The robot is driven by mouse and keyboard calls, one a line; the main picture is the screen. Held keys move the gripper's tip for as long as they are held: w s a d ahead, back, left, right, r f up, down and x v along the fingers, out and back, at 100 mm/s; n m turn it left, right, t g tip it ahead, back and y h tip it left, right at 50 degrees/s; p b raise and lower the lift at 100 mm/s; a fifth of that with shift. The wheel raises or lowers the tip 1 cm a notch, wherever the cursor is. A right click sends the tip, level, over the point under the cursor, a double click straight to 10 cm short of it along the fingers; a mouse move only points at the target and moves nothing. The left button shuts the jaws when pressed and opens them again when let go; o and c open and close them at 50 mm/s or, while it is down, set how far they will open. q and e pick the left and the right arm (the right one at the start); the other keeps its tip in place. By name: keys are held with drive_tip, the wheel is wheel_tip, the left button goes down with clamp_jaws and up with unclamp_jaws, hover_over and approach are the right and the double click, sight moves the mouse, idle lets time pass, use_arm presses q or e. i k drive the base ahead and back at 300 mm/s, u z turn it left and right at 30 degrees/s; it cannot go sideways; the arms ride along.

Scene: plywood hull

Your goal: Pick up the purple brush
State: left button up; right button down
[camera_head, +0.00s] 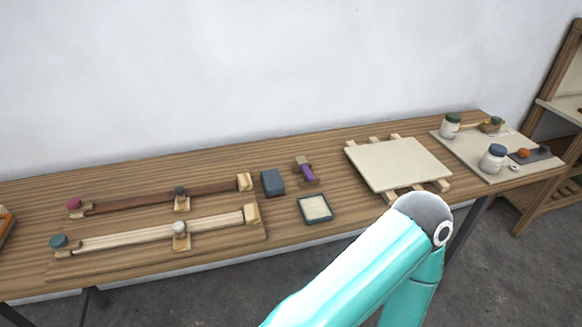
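A small purple item (308,172), which looks like the purple brush, lies on a small wooden rest near the middle of the wooden table (140,172). Its bristles are too small to make out. A teal and grey arm of mine rises from the bottom of the view, in front of the table's front edge. No gripper fingers show in this view, and nothing touches the purple item.
A dark grey block (272,182) is left of the purple item, and a shallow dark-rimmed tray (328,218) is in front. A pale board (398,163) on slats lies to the right. Two long wooden strips (150,233) lie left. Jars (493,158) stand far right.

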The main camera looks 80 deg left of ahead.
sight(302, 162)
drive_tip(key=z, duration=2.1)
drive_tip(key=i, duration=0.1)
drive_tip(key=u, duration=3.6)
drive_tip(key=i, duration=0.6)
drive_tip(key=z, duration=0.2)
drive_tip(key=k, duration=0.6)
